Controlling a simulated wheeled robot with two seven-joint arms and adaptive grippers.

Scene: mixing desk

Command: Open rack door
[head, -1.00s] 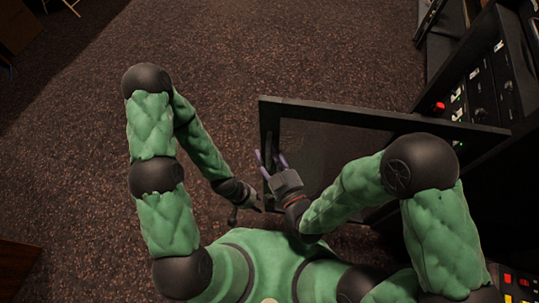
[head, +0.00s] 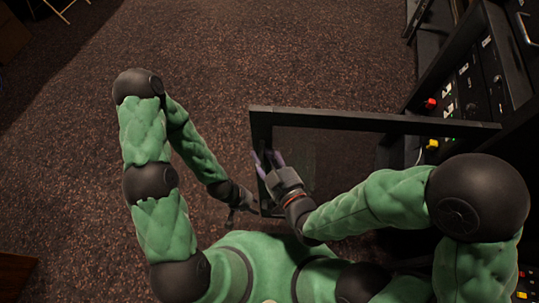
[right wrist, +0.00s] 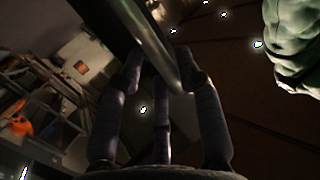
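The rack door (head: 375,121) is a dark frame with a see-through panel. It stands swung out from the rack (head: 475,75) at the right. My right gripper (head: 268,160) is at the door's free edge, its fingers spread. In the right wrist view a metal bar, seemingly the door handle (right wrist: 152,42), passes between the spread fingers (right wrist: 163,75), close to the right-hand one; firm contact cannot be told. My left gripper (head: 242,202) hangs low, left of the door's edge; its fingers are too small and dark to read.
The rack front carries a red button (head: 430,102) and several small lit parts. Brown carpet (head: 300,50) lies clear beyond and to the left of the door. A wooden piece (head: 15,275) shows at the lower left.

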